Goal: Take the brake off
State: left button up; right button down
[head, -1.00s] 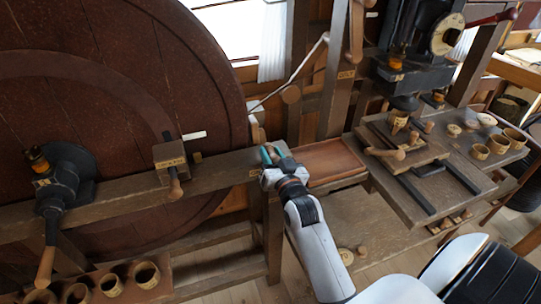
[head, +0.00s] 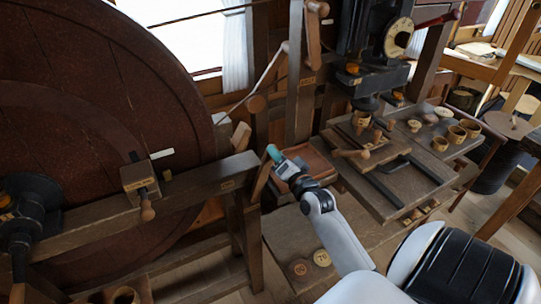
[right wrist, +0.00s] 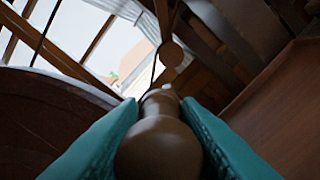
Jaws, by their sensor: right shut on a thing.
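The big dark red-brown wheel (head: 75,130) fills the left of the head view behind a long wooden beam (head: 95,228). A wooden lever (head: 262,180) stands at the beam's right end, leaning right. My right gripper (head: 272,153) is at its top end. In the right wrist view, the teal fingers of my right gripper (right wrist: 160,145) close on both sides of a turned brown wooden handle (right wrist: 158,150). A wooden block with a knobbed handle (head: 140,178) sits on the beam against the wheel. My left gripper is not in view.
A shallow wooden tray (head: 310,160) lies just right of my right gripper. A bench (head: 410,175) with a dark press and small wooden cups stands farther right. Two round wooden discs lie on a low board (head: 285,235) below my right arm.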

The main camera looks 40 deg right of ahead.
jog(key=shift+d, duration=0.2)
dwell(0.3)
jog(key=c, duration=1.3)
grip_release()
jog(key=shift+o, duration=1.3)
jog(key=shift+s+d+f, duration=0.1)
jog(key=shift+d+f, duration=0.05)
jog(key=shift+s+a+f, duration=0.1)
jog(key=shift+s+a, duration=0.15)
jog(key=shift+s, duration=0.25)
jog(key=b+v, duration=0.3)
jog(key=v, duration=0.8)
jog(key=shift+d, duration=0.2)
